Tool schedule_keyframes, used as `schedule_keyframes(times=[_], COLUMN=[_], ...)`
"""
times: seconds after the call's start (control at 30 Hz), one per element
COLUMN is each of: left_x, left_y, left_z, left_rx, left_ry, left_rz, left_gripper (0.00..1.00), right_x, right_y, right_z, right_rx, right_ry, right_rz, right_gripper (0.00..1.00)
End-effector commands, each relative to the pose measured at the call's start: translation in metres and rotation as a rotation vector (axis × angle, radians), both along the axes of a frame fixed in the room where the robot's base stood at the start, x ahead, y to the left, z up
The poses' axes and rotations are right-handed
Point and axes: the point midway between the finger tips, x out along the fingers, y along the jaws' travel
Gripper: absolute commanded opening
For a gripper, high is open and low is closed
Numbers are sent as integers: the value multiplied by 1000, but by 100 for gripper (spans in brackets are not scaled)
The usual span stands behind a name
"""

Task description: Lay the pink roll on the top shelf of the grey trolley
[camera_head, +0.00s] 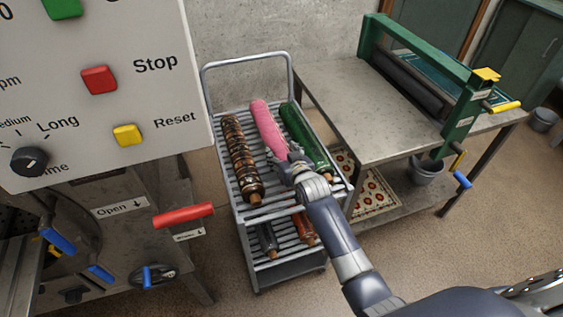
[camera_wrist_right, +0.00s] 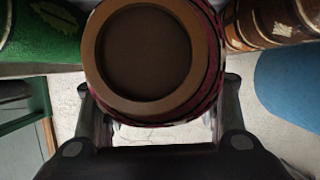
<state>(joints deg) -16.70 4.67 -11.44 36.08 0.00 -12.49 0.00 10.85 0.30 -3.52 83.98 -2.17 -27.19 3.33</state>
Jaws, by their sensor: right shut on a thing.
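The pink roll (camera_head: 267,127) is at the top shelf of the grey trolley (camera_head: 292,72), between a brown patterned roll (camera_head: 241,160) and a green roll (camera_head: 304,138). It lies lengthwise, in line with them. I cannot tell whether it rests fully on the slats. My right gripper (camera_head: 287,164) is shut on its near end, which the gripper partly hides. In the right wrist view the roll's round brown end (camera_wrist_right: 150,52) fills the top middle, between the two fingers (camera_wrist_right: 158,100). My left gripper is out of view.
The trolley's lower shelf holds more rolls (camera_head: 303,228). A metal table (camera_head: 345,105) with a green-framed roller machine (camera_head: 415,75) stands close on the right. A grey bucket (camera_head: 427,172) is under it. A control panel (camera_head: 110,110) and a red handle (camera_head: 184,215) are on the left.

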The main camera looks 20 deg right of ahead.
Motion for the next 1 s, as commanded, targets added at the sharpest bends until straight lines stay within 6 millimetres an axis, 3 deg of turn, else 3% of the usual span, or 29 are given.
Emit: schedule_keyframes(times=[0.33,0.6,0.63,0.7,1.0], left_x=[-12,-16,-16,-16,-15], left_y=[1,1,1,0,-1], left_z=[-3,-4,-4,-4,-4], left_rx=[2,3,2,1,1], left_ry=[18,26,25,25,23], left_rz=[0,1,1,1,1], left_gripper=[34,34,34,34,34], right_x=[2,1,0,0,0], right_y=[0,0,0,0,0], right_z=[-34,-38,-42,-42,-41], right_rx=[1,0,0,0,0], right_ry=[-10,-11,-1,-1,-1], right_rz=[0,0,0,0,0], right_gripper=[9,9,63,76,76])
